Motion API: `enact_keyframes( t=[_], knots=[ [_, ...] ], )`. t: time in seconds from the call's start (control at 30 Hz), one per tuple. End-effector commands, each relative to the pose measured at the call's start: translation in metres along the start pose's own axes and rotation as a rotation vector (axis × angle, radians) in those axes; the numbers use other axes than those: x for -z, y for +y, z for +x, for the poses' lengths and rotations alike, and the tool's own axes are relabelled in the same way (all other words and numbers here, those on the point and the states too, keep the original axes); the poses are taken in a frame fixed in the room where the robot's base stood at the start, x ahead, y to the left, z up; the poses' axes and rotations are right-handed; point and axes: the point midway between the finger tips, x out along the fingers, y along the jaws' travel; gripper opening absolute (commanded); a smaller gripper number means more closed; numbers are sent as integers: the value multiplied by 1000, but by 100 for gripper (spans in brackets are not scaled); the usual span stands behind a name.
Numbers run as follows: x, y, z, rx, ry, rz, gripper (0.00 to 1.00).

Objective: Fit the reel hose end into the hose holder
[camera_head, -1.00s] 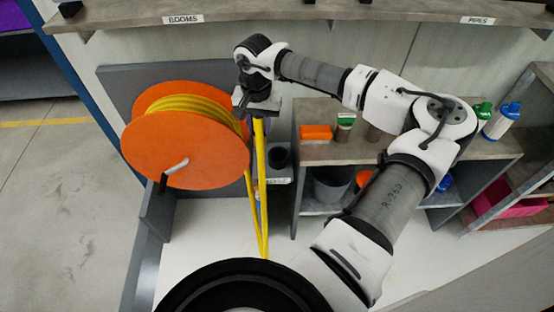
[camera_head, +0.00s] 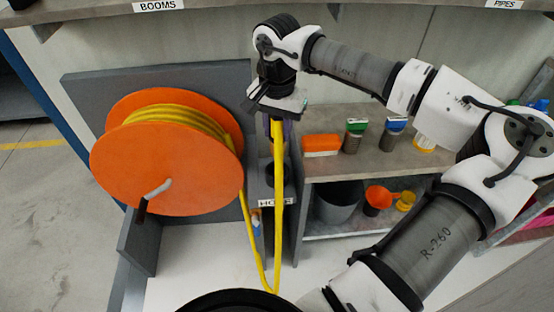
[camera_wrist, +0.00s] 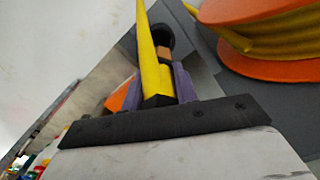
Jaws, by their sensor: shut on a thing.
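My gripper (camera_head: 278,126) is shut on the end of the yellow reel hose (camera_wrist: 156,82). In the wrist view its purple fingers stand on both sides of the hose end. The hose hangs down from the gripper in the head view, loops near the floor and runs back up to the reel (camera_head: 165,160). The grey hose holder, with a white HOSE label (camera_head: 268,203), stands just below and behind the gripper. Its dark round opening (camera_wrist: 162,36) shows behind the hose in the wrist view. The hose end appears above the holder and apart from it; the exact gap is unclear.
The orange reel with its crank stands close left of the holder. To the right, a shelf (camera_head: 350,170) bears an orange block (camera_head: 321,146) and several capped containers, with a grey bucket (camera_head: 338,200) below. An upper shelf (camera_head: 330,12) runs overhead behind the arm.

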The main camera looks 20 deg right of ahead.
Motion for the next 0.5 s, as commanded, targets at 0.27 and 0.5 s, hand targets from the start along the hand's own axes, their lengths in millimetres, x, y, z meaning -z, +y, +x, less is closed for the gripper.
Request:
enact_keyframes(
  t=[0.27, 0.5],
  knots=[
    [0, -1, 50, 2, 0, 0, 0],
    [0, 0, 69, 1, -1, 0, 0]
  ],
)
